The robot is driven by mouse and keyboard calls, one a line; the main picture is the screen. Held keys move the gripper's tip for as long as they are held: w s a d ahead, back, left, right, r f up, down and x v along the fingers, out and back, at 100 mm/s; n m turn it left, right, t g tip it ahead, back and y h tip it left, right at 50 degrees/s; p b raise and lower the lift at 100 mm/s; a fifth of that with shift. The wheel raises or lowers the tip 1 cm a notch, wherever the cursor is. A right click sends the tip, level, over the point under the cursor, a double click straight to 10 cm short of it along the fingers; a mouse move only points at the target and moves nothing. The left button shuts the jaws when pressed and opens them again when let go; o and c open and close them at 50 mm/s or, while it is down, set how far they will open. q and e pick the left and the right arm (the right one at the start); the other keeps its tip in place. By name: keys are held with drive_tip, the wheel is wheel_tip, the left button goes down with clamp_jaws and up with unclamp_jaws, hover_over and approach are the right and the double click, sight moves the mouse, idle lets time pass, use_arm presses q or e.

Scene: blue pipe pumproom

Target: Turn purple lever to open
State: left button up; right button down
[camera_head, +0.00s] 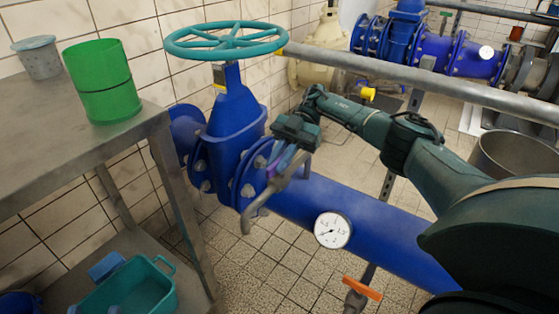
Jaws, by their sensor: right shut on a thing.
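The purple lever (277,164) shows as a small purple strip by the blue flange in the middle of the view. It sits above a grey bent tap pipe (277,190) that curves down and to the left. My right gripper (287,146) reaches in from the right and is shut on the purple lever from above. The fingers and the gripper body hide much of the lever, so its exact angle is hard to tell. My left gripper is not in view.
A blue valve (233,115) with a teal handwheel (226,39) stands close left of my gripper. A grey rail (420,78) crosses behind my arm. A gauge (332,230) and orange handle (362,288) are below. A metal table (60,140) holds a green can (98,82).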

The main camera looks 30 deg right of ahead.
sight(279, 159)
drive_tip(key=c, duration=1.5)
unclamp_jaws()
drive_tip(key=shift+r, duration=0.35)
wheel_tip(279, 159, up, 3)
drive_tip(key=shift+f+p, duration=0.1)
drive_tip(key=shift+p, duration=0.85)
wheel_tip(279, 159, up, 6)
drive_tip(key=shift+f+p, duration=0.15)
drive_tip(key=shift+p, duration=0.85)
use_arm(q)
drive_tip(key=shift+a+g+y, duration=0.5)
drive_tip(key=shift+a+y, duration=0.05)
drive_tip(key=shift+y, duration=0.05)
use_arm(e)
drive_tip(key=shift+r, duration=0.4)
use_arm(q)
drive_tip(key=shift+s, duration=0.1)
